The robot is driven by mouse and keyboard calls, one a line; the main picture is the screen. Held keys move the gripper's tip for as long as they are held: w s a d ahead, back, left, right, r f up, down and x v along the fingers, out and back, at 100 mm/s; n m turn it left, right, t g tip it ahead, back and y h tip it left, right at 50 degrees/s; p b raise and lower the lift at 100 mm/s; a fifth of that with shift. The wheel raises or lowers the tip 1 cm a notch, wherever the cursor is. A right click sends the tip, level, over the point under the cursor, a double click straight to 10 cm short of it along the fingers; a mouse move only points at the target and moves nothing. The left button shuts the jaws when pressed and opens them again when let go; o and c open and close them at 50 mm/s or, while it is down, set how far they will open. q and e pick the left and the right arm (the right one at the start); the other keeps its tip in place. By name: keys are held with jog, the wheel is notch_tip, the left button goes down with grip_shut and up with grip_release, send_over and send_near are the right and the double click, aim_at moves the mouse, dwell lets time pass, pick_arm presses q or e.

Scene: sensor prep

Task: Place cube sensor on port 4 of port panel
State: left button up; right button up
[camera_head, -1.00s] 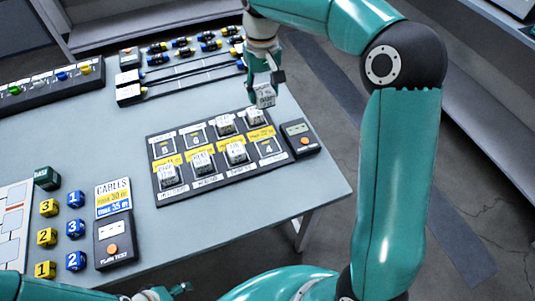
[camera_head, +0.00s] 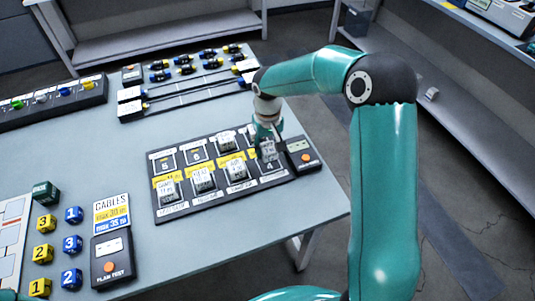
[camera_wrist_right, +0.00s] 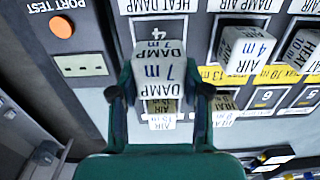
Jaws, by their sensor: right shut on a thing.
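The port panel (camera_head: 205,210) is a dark board with two rows of numbered ports on the table. My right gripper (camera_head: 266,133) is shut on a white cube sensor (camera_head: 268,151), marked DAMP 7 m in the right wrist view (camera_wrist_right: 160,70). The cube is between its two fingers (camera_wrist_right: 160,95). It is at port 4 (camera_head: 270,167), the right end of the near row, whose number shows beside the cube in the wrist view (camera_wrist_right: 158,33). I cannot tell whether the cube touches the panel. My left gripper is not in view.
White cubes stand on the other near-row ports, including an AIR 4 m cube (camera_wrist_right: 245,50) on the neighbouring port. Another cube (camera_wrist_right: 160,115) lies behind the held one, partly hidden. A port test box (camera_head: 302,155) is close on the right. Ports 5 (camera_head: 165,161) and 6 (camera_head: 196,153) are empty.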

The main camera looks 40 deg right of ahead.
aim_at(268, 155)
notch_tip(268, 155, down, 3)
jog(key=shift+f, duration=0.2)
jog(key=shift+f, duration=0.15)
jog(key=o, duration=1.1)
jog(key=shift+o, duration=0.2)
